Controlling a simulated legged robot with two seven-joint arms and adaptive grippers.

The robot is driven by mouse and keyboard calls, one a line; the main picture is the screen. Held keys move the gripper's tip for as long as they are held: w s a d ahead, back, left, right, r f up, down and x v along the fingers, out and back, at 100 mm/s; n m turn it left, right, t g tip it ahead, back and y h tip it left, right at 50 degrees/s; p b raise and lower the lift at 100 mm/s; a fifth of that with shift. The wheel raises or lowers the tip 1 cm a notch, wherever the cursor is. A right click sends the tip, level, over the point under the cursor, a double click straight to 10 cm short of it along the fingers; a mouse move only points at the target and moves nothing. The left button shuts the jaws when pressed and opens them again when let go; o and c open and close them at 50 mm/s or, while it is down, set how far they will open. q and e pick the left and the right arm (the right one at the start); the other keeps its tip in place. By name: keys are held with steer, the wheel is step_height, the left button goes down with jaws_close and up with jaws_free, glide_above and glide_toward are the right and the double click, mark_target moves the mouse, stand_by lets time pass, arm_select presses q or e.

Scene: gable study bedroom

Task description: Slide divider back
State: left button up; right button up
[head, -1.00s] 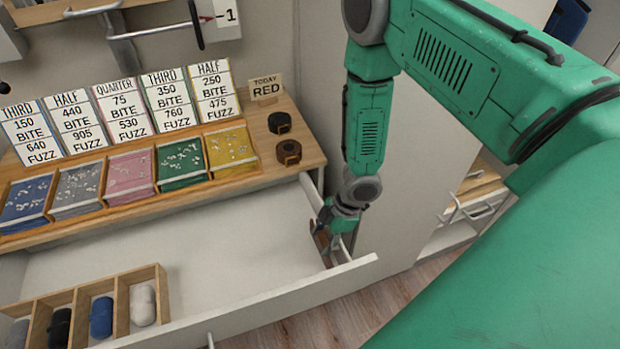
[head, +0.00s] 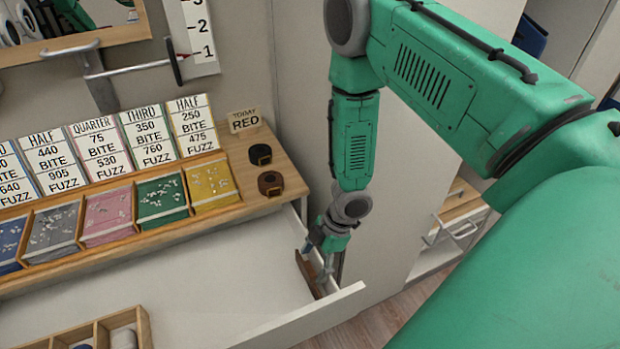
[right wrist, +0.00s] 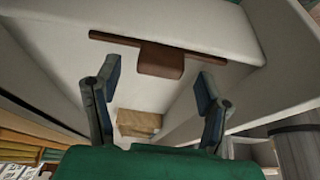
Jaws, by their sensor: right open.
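The divider, a dark brown bar with a block-like tab, stands at the right end of the open white drawer (head: 215,295) in the head view (head: 307,272). In the right wrist view the divider (right wrist: 160,60) lies across the top, its tab pointing toward the space between my fingers. My right gripper (head: 320,268) is inside the drawer, beside the divider. In the right wrist view my right gripper (right wrist: 158,86) is open, with one finger on either side and short of the tab; it appears apart from it. My left gripper is not in view.
A wooden compartment tray (head: 98,330) with rolled items is at the drawer's left, partly cut off. Behind, a wooden ledge (head: 225,213) holds colored bins, price cards and two dark rolls. The drawer floor between tray and divider is clear.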

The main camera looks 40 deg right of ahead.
steer(key=w+v, duration=0.1)
steer(key=v, duration=0.7)
steer(key=shift+s+d+r, duration=0.2)
steer(key=shift+s+r, duration=0.1)
steer(key=shift+s, duration=0.25)
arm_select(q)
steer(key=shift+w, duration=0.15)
